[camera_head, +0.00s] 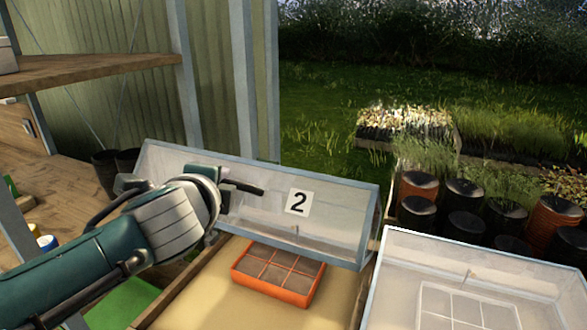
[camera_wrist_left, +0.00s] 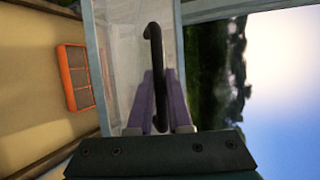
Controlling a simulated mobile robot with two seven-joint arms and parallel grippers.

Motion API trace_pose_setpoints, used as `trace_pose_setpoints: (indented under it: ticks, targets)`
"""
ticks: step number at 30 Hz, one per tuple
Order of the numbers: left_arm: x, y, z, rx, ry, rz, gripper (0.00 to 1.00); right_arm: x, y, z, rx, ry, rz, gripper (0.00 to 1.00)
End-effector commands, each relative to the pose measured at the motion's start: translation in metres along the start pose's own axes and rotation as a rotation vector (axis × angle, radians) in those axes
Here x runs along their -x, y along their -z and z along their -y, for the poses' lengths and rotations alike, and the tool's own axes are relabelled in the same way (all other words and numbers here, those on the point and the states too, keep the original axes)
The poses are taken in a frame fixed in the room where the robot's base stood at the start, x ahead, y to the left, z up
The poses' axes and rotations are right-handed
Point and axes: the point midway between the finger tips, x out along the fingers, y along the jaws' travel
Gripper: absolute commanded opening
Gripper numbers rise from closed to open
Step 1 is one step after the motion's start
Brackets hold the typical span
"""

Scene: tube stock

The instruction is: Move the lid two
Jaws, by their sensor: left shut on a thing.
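Lid two (camera_head: 335,205) is a clear panel in a pale blue frame with a white "2" label (camera_head: 298,202). It stands steeply tilted at the back of a sand-floored wooden bed, leaving the bed open below. My left gripper (camera_head: 225,187) is shut on the lid's dark handle (camera_head: 246,188). In the left wrist view the handle (camera_wrist_left: 155,50) runs between the purple fingers (camera_wrist_left: 159,100), and part of the lid (camera_wrist_left: 120,60) shows behind. My right gripper is not in view.
An orange tray (camera_head: 278,275) with several cells sits in the bed. A second clear lid (camera_head: 450,270) lies at the right over another bed. Wooden shelves (camera_head: 85,70) stand at the left. Several dark and terracotta pots (camera_head: 463,193) stand behind at the right.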

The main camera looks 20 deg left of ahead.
Motion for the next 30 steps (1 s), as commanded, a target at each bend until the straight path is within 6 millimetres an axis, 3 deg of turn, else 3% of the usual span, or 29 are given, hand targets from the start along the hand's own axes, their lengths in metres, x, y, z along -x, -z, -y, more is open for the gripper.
trace_pose_setpoints:
  ticks: [1, 2, 9, 20, 30]
  targets:
    - [0.0, 0.001, 0.0, 0.0, 0.001, -0.001, 0.0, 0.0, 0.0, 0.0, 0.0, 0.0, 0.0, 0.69]
    - [0.0, 0.001, 0.0, 0.0, 0.001, -0.001, 0.2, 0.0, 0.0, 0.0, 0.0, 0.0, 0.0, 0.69]
    - [0.0, 0.0, 0.0, 0.0, 0.0, -0.001, 0.47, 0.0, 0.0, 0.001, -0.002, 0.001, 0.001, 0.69]
    - [0.005, 0.0, 0.0, 0.0, 0.0, -0.001, 0.47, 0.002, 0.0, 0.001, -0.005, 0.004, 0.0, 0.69]
    - [0.054, 0.0, 0.0, 0.002, -0.001, -0.002, 0.47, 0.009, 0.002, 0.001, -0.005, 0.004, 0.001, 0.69]
